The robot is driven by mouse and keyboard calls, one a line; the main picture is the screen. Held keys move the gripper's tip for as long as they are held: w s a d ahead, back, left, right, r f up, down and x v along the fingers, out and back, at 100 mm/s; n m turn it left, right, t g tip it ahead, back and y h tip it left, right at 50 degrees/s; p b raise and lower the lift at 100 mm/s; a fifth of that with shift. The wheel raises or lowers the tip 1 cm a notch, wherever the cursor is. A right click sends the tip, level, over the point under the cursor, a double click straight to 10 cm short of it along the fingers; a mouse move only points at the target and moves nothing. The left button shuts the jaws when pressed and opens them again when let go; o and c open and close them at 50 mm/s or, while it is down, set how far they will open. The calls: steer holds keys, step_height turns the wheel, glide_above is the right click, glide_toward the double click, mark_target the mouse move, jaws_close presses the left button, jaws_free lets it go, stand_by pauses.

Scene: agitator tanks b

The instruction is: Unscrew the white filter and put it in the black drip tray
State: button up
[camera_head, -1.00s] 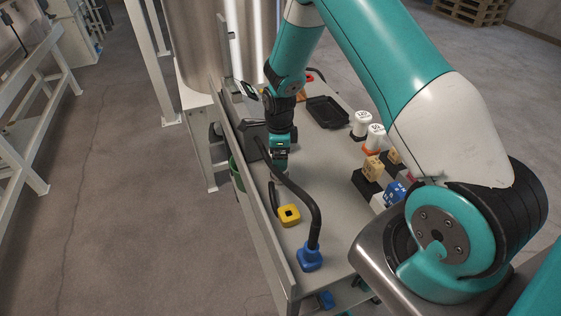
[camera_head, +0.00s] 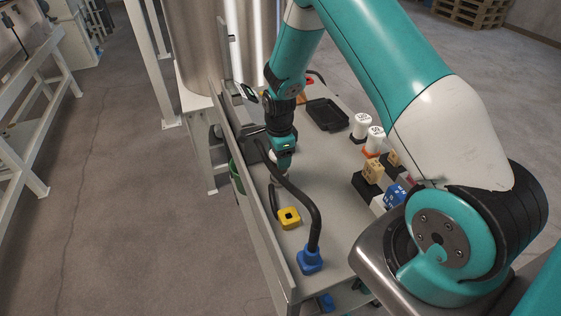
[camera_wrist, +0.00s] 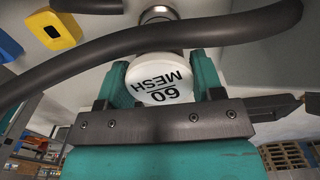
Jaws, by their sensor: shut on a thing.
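A white filter marked "60 MESH" (camera_wrist: 160,82) is between the teal fingers of my gripper (camera_wrist: 162,92) in the wrist view. My gripper is shut on it. A metal fitting (camera_wrist: 160,38) sits at the filter's far end; I cannot tell whether the two are still joined. In the head view, my gripper (camera_head: 280,160) is low over the grey bench, behind the curved black hose. The black drip tray (camera_head: 328,113) lies on the bench farther back and to the right, and looks empty.
The black hose (camera_head: 312,205) arches close to my gripper from a blue base (camera_head: 310,259). A yellow block (camera_head: 289,218) stands nearby. Two white capped cylinders (camera_head: 376,136) and lettered blocks (camera_head: 372,170) line the right side. The bench middle is clear.

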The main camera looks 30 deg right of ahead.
steer(key=n, duration=0.6)
steer(key=shift+n, duration=0.9)
steer(key=n, duration=1.1)
steer(key=shift+n, duration=0.3)
steer(key=n, duration=0.2)
steer(key=shift+n, duration=0.4)
steer(key=shift+r, duration=0.1)
